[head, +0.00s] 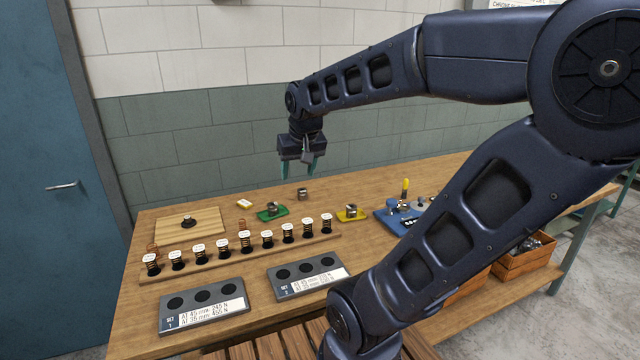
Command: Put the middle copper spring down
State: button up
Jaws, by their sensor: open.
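My gripper (299,174) is open and points down above the back of the table, with nothing seen between its fingers. A small dark, brownish spring-like piece (303,194) stands on the table below it, apart from the fingertips. A copper-coloured spring (242,225) shows behind the middle of a row of dark springs with white tops. Another copper-coloured piece (153,249) shows behind the row's left end. At this size I cannot tell which one is the middle copper spring.
The springs stand along a wooden rail (330,240). A wooden board (205,218), a green tray (272,215), a yellow tray (351,216) and a blue tray (385,218) lie behind. Two grey set plates (202,304) lie in front. My arm covers the table's right side.

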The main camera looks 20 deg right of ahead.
jog(key=s+d+f, duration=0.1)
jog(key=s+d, duration=0.1)
jog(key=s, duration=0.5)
jog(key=shift+s+d, duration=0.4)
dwell(0.8)
